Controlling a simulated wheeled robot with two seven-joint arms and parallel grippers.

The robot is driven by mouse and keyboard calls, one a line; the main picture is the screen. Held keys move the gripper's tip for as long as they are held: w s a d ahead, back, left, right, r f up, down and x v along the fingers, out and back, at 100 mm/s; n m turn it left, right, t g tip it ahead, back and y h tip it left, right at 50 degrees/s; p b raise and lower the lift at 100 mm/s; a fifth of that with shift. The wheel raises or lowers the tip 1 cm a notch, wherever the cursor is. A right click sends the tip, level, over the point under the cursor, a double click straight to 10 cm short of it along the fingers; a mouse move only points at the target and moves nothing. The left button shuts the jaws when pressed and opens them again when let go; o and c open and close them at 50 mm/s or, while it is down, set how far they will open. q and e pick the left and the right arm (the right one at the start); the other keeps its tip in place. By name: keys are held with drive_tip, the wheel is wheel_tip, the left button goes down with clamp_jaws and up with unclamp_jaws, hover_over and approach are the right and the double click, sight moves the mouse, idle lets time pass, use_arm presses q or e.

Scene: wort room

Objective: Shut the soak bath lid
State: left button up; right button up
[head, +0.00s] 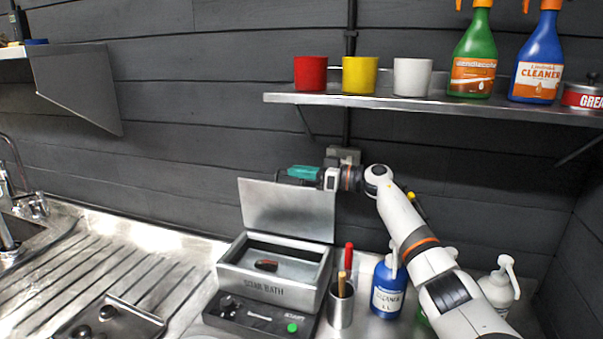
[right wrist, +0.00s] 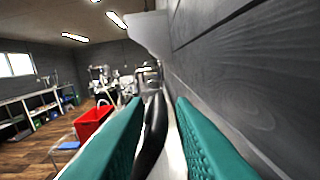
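The soak bath (head: 272,289) is a grey metal box on the counter, marked SOAK BATH. Its flat metal lid (head: 287,208) stands raised at the back, nearly upright, so the bath is open. A small dark red-brown item (head: 266,265) lies inside. My right gripper (head: 291,174) is at the lid's upper edge, its teal fingers pointing left. In the right wrist view its two fingers (right wrist: 152,115) are apart, with a dark curved bar between them. I cannot tell whether they touch the lid. My left gripper is not in view.
A shelf (head: 430,104) above holds cups and spray bottles. A metal cup (head: 341,306) with tools and a blue cleaner bottle (head: 388,290) stand right of the bath. The sink drainer (head: 110,262) lies left. The dark wall is close behind the lid.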

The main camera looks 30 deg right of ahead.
clamp_jaws()
drive_tip(key=shift+s+a+r, duration=0.1)
drive_tip(key=shift+s+a, duration=0.05)
drive_tip(key=shift+a, duration=0.05)
drive_tip(key=shift+s+a+n+p, duration=0.35)
drive_tip(key=shift+n+p, duration=0.05)
drive_tip(key=shift+p, duration=0.2)
drive_tip(key=s+a+f+n+p, duration=0.3)
drive_tip(key=s+a+n, duration=0.3)
drive_tip(key=a, duration=0.1)
drive_tip(key=shift+s+a+p, duration=0.25)
drive_tip(key=shift+a+p, duration=0.1)
drive_tip(key=shift+f, duration=0.1)
drive_tip(key=shift+o, duration=1.4)
unclamp_jaws()
drive_tip(key=shift+f, duration=0.1)
